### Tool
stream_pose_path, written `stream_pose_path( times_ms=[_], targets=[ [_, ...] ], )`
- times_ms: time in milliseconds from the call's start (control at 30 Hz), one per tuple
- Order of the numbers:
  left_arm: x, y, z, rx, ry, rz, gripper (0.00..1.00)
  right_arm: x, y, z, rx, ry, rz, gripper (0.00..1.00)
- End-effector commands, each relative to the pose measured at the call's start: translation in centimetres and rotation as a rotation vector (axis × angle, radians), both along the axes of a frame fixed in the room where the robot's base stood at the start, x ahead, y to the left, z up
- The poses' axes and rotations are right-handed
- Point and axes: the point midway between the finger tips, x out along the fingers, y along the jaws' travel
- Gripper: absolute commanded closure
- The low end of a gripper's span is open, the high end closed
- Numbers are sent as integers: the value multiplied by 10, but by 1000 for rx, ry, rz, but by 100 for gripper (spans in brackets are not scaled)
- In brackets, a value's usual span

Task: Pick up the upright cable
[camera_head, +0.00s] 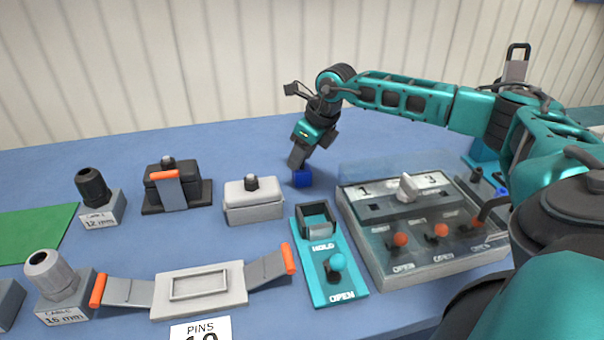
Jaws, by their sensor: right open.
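My right gripper (298,166) reaches in from the right and points down at the back middle of the table. Its dark fingers are at the top of a small blue upright piece (302,179), which may be the cable; I cannot tell whether they touch it. The jaws are open, though the gap between them is hard to see. Two other upright stubs stand at the left: a black one (92,186) in a block labelled 12 mm, and a grey one (50,272) in a block labelled 16 mm. My left gripper is not in view.
Right of the blue piece is a grey switch panel (379,273) with a clear cover behind its top. In front are a teal HOLD/OPEN lever unit (345,287), a grey box (253,210) and an orange-handled clamp plate (240,294). The blue table is clear behind the blue piece.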

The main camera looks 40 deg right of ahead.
Motion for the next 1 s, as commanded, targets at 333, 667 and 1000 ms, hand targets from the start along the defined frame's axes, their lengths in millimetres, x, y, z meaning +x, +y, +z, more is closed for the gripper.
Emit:
stream_pose_path(
  times_ms=[333, 667, 1000],
  targets=[
    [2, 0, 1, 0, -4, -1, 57, 0, 0, 0, 0, 0, 0, 71],
    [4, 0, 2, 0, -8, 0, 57, 0, 0, 0, 0, 0, 0, 100],
    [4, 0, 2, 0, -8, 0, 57, 0, 0, 0, 0, -1, -1, 100]
  ],
)
